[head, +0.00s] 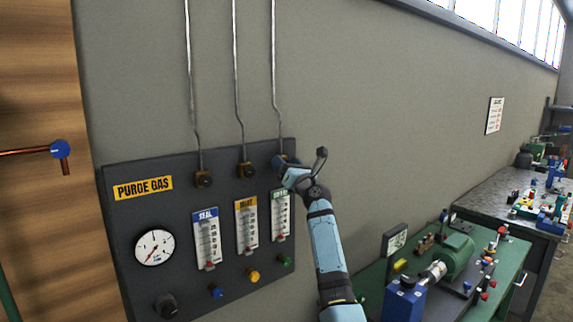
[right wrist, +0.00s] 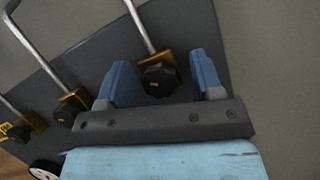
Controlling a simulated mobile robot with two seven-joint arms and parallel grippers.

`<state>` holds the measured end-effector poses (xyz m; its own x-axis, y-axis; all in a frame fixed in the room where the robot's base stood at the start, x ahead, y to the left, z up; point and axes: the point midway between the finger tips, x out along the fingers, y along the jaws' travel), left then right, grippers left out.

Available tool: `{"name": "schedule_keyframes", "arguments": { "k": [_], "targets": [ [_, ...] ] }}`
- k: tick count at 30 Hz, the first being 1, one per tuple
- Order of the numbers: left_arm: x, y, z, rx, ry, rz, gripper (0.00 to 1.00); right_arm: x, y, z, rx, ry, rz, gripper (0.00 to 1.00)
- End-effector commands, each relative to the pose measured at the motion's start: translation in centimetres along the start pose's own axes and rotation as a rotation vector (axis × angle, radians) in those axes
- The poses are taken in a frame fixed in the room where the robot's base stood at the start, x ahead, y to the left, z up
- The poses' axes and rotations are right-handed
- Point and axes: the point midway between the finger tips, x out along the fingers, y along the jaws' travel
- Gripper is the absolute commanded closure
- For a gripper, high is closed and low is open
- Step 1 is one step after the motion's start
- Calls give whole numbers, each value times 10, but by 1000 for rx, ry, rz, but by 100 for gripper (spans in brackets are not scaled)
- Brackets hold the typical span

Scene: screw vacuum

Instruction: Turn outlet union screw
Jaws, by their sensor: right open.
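On the dark purge gas panel (head: 150,215), brass unions with black screw knobs sit in a row where metal pipes come down. The left union (head: 204,179) and the middle union (head: 246,170) are in plain view. The right-hand union, above the green-labelled flow meter (head: 281,215), is mostly hidden in the head view by my right gripper (head: 283,167). In the right wrist view, its black screw knob (right wrist: 160,79) shows between the two blue fingers of my right gripper (right wrist: 163,76). The gripper is open, with gaps visible beside the knob. My left gripper is not in view.
The panel also carries a round dial (head: 154,247) and several small coloured knobs below the flow meters. A green bench (head: 510,270) with a motor and pump (head: 455,258) stands at the lower right.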

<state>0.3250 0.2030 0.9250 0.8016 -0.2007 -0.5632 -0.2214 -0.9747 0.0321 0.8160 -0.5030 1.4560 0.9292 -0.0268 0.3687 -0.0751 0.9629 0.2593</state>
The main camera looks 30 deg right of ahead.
Motion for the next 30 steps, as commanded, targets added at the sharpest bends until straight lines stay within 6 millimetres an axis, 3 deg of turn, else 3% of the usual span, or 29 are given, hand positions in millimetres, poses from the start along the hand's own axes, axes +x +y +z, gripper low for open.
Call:
{"name": "schedule_keyframes", "arguments": {
  "k": [3,4,10,22,30],
  "targets": [
    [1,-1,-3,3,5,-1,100,0,0,0,0,0,0,40],
    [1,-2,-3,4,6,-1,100,0,0,0,0,0,0,44],
    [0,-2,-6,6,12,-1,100,0,0,0,0,0,0,89],
    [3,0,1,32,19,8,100,-2,-1,-2,-59,-1,25,89],
    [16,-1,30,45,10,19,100,-3,-2,-4,-236,-3,97,89]
  ]
}}
